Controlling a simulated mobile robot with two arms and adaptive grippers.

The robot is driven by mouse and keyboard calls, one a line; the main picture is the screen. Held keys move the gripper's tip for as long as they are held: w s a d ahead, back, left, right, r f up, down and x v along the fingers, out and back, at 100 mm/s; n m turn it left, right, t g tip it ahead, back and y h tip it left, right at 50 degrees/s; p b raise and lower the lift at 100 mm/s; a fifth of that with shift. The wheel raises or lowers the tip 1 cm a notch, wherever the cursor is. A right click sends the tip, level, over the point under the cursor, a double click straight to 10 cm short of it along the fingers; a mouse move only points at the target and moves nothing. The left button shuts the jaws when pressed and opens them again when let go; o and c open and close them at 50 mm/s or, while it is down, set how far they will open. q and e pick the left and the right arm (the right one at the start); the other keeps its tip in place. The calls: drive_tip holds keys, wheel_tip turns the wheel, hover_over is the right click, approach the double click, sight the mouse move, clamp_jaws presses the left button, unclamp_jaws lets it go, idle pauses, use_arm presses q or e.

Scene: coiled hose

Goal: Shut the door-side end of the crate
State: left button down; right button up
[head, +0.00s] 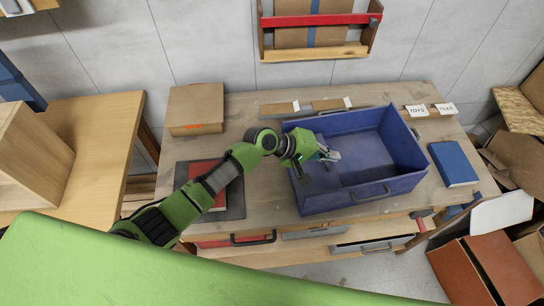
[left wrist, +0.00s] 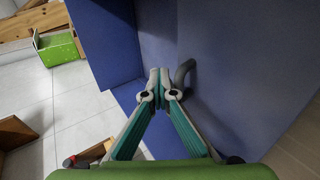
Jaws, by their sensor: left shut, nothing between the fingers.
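The blue crate (head: 405,173) stands open at the top on the wooden workbench (head: 255,207), with a dark handle on its front wall. My left arm comes in across the crate's left end. My left gripper (head: 334,155) is over the left part of the crate, with its fingers together and empty. In the left wrist view the shut fingertips (left wrist: 160,80) are in front of blue crate panels (left wrist: 245,70), near a dark curved handle (left wrist: 184,70). The arm partly hides the left end, and I cannot tell how its panel stands. My right gripper is not in view.
A cardboard box (head: 196,105) and a red book (head: 205,178) on a dark mat lie left of the crate. A blue book (head: 453,164) lies to its right. Labelled wooden blocks (head: 430,110) stand behind. Drawers below the bench are partly open. Cartons (head: 490,265) crowd the right floor.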

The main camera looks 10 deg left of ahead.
use_arm(q)
drive_tip(key=shift+w+d+f, duration=0.1)
drive_tip(key=shift+d+f, duration=0.05)
drive_tip(key=shift+f, duration=0.25)
idle(0.6)
